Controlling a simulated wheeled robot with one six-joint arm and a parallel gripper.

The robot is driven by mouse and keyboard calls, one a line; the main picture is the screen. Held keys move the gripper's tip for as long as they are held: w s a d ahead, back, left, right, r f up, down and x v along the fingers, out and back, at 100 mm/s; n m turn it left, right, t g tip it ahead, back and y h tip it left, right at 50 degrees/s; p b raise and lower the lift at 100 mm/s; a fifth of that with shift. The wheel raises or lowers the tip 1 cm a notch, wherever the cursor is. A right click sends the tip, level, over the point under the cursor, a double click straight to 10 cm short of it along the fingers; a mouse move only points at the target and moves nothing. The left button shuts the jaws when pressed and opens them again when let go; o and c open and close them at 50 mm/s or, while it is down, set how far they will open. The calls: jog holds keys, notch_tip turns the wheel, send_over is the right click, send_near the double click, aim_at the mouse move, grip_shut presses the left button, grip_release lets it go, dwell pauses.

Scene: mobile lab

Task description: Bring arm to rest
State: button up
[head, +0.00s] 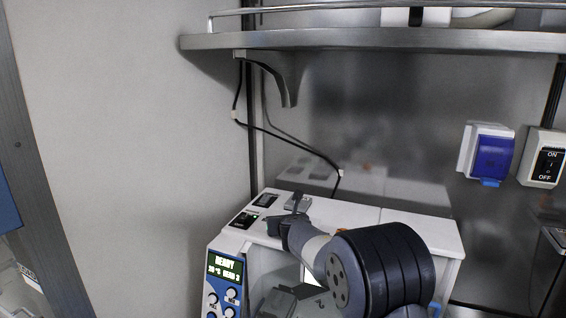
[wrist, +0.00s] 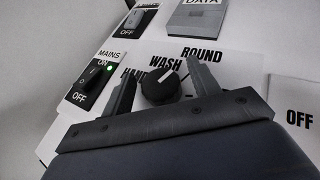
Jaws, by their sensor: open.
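My gripper (head: 296,204) is over the top panel of a white machine (head: 400,224) in the head view, with my arm reaching in from the lower right. In the wrist view my gripper (wrist: 162,68) is open, with one finger on each side of a black round knob (wrist: 160,88). The knob has a white pointer line, with the labels WASH and ROUND near it and another partly hidden. Whether the fingers touch the knob I cannot tell. Nothing is seen held.
The MAINS switch (wrist: 88,84) has a green light beside it. The front display (head: 226,267) reads READY. A metal shelf (head: 380,39) hangs above, with a cable (head: 290,141) behind the machine. A blue-covered socket (head: 492,155) and an ON/OFF switch (head: 546,160) are at right.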

jog(key=b+v, duration=0.1)
jog(key=v, duration=1)
jog(key=p+x, duration=0.1)
jog(key=x, duration=1)
jog(key=shift+w, duration=0.15)
jog(key=shift+r+n+y+b, duration=0.1)
jog(key=shift+n+y+b, duration=0.3)
jog(key=shift+y+b, duration=0.3)
